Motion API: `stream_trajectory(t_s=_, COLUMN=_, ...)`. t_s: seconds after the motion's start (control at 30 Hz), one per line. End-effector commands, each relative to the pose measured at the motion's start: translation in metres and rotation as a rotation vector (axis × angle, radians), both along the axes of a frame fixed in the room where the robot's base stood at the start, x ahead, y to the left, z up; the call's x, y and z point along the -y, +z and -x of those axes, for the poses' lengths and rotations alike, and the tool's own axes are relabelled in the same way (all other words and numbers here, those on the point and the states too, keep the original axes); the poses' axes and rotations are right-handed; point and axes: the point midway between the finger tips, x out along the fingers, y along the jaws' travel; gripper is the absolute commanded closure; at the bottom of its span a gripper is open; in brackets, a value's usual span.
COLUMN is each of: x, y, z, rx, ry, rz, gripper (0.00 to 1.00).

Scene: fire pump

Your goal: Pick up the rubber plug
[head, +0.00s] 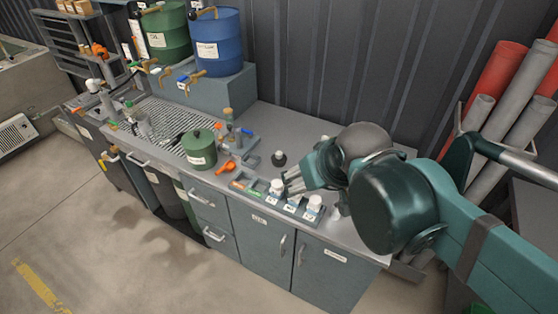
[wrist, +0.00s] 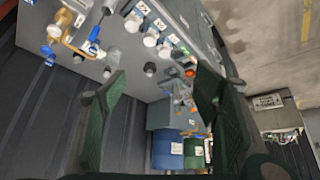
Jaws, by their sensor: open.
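A small dark plug-like piece (head: 279,158), which looks like the rubber plug, stands on the grey bench top behind the row of white-capped bottles. In the wrist view a dark round piece (wrist: 150,69) that seems to be the same one shows between and beyond my fingers. My gripper (head: 290,184) is just right of and in front of it in the head view, above the bottles. In the wrist view my gripper (wrist: 158,77) has its two green fingers wide apart, with nothing held between them.
White-capped bottles (head: 275,188) stand in a row along the bench's front edge, close to my fingers. An orange piece (head: 226,167) and a green canister (head: 200,148) are to the left. Blue (head: 217,42) and green drums stand behind. Bench top behind the plug is clear.

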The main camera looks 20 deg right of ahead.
Motion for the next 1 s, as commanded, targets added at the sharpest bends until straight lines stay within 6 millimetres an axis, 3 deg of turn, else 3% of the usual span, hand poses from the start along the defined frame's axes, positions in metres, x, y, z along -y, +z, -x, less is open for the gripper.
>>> stream_trajectory(t_s=0.5, x=0.005, y=0.015, z=-0.066, rx=-0.102, ry=0.157, rz=0.117, gripper=0.39)
stream_trajectory(t_s=1.0, x=0.011, y=0.011, z=-0.138, rx=-0.206, ry=0.323, rz=0.219, gripper=0.39)
